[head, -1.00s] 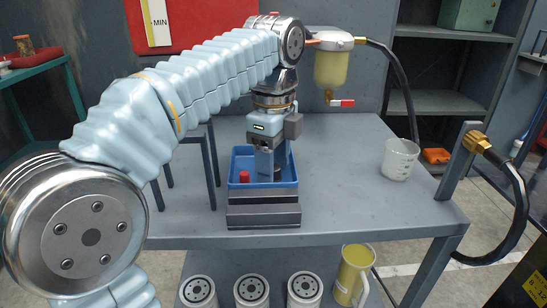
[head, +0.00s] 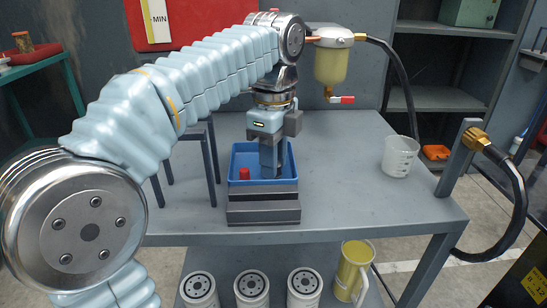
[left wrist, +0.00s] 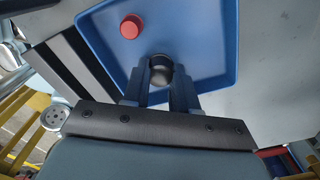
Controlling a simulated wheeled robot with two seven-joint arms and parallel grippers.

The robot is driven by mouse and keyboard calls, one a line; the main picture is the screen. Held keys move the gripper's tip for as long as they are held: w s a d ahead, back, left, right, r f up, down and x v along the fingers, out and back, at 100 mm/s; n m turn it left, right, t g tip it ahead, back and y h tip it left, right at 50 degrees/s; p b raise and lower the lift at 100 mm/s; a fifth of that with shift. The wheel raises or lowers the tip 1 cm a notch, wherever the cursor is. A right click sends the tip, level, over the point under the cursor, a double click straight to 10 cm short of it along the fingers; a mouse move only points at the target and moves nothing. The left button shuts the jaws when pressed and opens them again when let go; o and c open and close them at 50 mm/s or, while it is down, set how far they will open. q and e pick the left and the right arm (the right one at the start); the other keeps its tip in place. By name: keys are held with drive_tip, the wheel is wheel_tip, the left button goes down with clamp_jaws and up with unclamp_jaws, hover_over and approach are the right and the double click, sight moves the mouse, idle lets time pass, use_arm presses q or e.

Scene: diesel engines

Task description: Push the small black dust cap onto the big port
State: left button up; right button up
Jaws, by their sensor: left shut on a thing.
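My left gripper (head: 271,174) points down into the blue tray (head: 244,158) on the workbench. It is shut on the small black dust cap (left wrist: 161,68), which shows between its fingertips in the left wrist view. The left fingertips also show in that view (left wrist: 161,80). In the head view the fingers hide most of the cap. A red cap (head: 244,174) stands in the tray to the left of the gripper. I cannot tell which part is the big port. My right gripper is not in view.
A grey stepped block (head: 263,206) stands in front of the tray. A clear beaker (head: 399,156) stands at the right of the bench. A filter bowl (head: 331,65) with a black hose hangs behind. White filters (head: 252,287) and a yellow jug (head: 352,270) stand below.

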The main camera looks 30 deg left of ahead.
use_arm(q)
drive_tip(key=shift+r+p, duration=1.35)
drive_tip(key=shift+r, duration=0.15)
clamp_jaws()
drive_tip(key=shift+a+r, duration=0.1)
drive_tip(key=shift+r, duration=0.9)
